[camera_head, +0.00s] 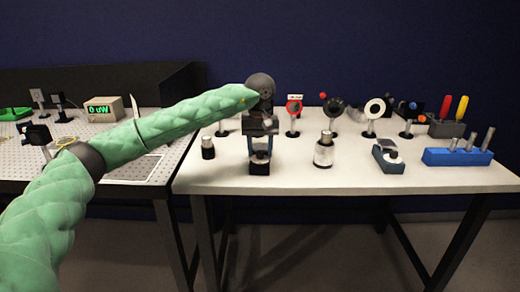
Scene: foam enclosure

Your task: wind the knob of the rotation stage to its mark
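My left gripper (261,152) hangs from the end of my green padded arm and points down. The mark is too small to make out. My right gripper is out of view.
Farther right are a grey-blue device (389,158) and a blue rack (457,157). The table's front strip is clear.

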